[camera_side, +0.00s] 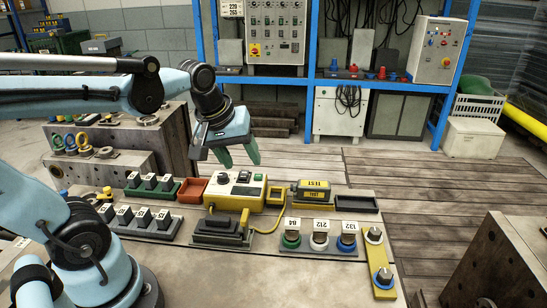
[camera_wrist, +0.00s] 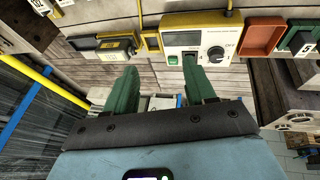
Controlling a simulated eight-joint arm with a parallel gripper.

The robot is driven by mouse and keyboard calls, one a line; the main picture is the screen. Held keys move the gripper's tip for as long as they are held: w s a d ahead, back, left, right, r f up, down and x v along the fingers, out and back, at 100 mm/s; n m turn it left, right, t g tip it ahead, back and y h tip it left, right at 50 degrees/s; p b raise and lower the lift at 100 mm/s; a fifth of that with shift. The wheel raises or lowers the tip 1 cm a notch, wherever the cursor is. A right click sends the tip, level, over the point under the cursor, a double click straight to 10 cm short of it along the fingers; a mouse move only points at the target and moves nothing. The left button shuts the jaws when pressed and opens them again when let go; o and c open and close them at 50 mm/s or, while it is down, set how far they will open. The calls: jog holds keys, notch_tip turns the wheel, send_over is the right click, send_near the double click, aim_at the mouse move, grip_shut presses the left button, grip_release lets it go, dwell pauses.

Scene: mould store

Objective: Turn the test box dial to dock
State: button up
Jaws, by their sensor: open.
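The test box (camera_side: 235,192) is yellow with a pale panel and stands on the bench in the side view. Its black dial (camera_side: 224,178) is on the left of the panel. In the wrist view the test box (camera_wrist: 203,19) is at the top, with its black dial (camera_wrist: 217,54) right of a grey display. A label that looks like OFF is beside the dial; the pointer setting is too small to read. My gripper (camera_side: 240,160) has green fingers, spread open and empty, above and behind the box. In the wrist view my gripper (camera_wrist: 160,65) shows both fingertips, one left of the dial.
An orange-red tray (camera_side: 191,190) is left of the box, and a yellow-and-black TEST block (camera_side: 313,187) is right. A yellow cable runs from the box's front. A metal mould block (camera_side: 150,145) is behind left.

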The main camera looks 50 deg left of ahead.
jog(key=w+a+r+n+g, duration=0.1)
jog(key=a+n+g, duration=0.1)
jog(key=a+n, duration=0.55)
jog(key=n+g, duration=0.3)
jog(key=n, duration=0.7)
send_over(222, 175)
jog(key=shift+h, duration=0.4)
notch_tip(222, 175, down, 12)
jog(key=shift+w+r, duration=0.1)
jog(key=shift+r, duration=0.15)
grip_shut()
